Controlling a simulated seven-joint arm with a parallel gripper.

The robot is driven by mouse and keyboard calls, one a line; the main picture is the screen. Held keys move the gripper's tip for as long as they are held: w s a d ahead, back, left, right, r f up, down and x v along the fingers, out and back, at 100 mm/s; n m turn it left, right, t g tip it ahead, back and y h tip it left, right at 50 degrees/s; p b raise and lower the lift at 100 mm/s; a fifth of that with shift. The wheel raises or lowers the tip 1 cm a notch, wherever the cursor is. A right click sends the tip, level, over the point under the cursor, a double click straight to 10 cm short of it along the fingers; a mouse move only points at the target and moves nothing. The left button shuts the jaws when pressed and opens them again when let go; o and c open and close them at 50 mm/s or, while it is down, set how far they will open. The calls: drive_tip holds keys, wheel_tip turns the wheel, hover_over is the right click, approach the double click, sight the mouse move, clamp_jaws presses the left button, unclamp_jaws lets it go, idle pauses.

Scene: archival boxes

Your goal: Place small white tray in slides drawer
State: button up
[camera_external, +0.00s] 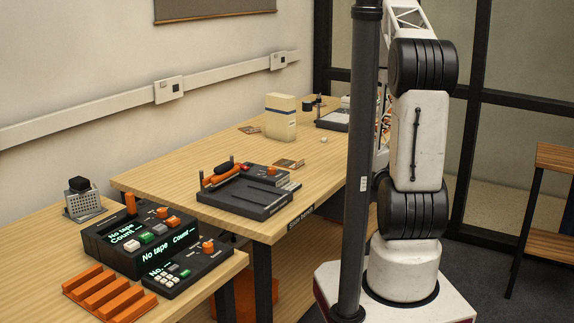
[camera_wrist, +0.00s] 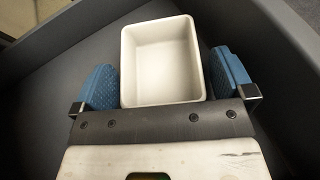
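The small white tray (camera_wrist: 160,60) is an open rectangular tray, empty, in the middle of the wrist view. My gripper (camera_wrist: 165,80) has one blue finger on each side of it, close to its side walls. Whether the fingers press on the tray or stand slightly apart is unclear. A dark grey surface with raised walls (camera_wrist: 275,40) lies around and below the tray, like the inside of a drawer or bin. I cannot tell whether the tray rests on it. In the external view my gripper and the tray do not show. A label beginning "Slide" (camera_external: 300,218) is on the wooden table's front edge.
The wooden table (camera_external: 215,150) holds a dark device with an orange handle (camera_external: 240,190) and a cream box (camera_external: 280,117). Dark consoles (camera_external: 140,240) and an orange rack (camera_external: 108,295) stand at the front left. A dark pole (camera_external: 357,150) stands before my arm.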

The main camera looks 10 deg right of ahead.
drive_tip(key=shift+a+r, duration=0.1)
drive_tip(key=shift+r, duration=0.1)
drive_tip(key=shift+s+a+r, duration=0.2)
drive_tip(key=shift+a+r, duration=0.05)
drive_tip(key=shift+a, duration=0.25)
drive_tip(key=shift+v, duration=0.85)
wheel_tip(320, 180, up, 7)
